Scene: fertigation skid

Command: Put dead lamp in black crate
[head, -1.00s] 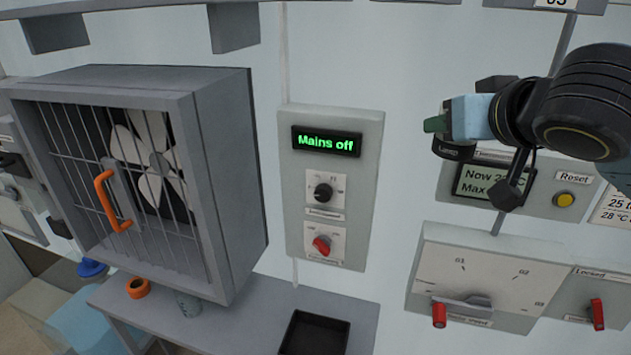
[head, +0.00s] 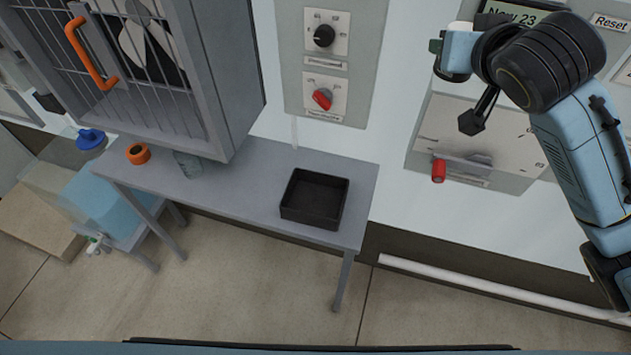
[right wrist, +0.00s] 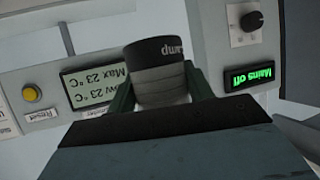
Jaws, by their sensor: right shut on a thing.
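The black crate (head: 311,218) is a shallow open box on the grey table, and its visible inside is empty. My right gripper (head: 439,52) is in front of the wall panels, above and to the right of the crate. It is shut on the lamp (right wrist: 160,78), a grey body with a black, lettered end band seen upside down in the right wrist view. In the head view the lamp (head: 453,77) is mostly hidden by the gripper, with a dark part below the jaws. My left gripper is out of view.
The grey table (head: 245,195) also holds an orange ring (head: 138,153) and a grey cup-like thing (head: 188,165) under the barred fan box (head: 200,85). A panel with a red-handled lever (head: 438,170) is below my right gripper. The table around the crate is clear.

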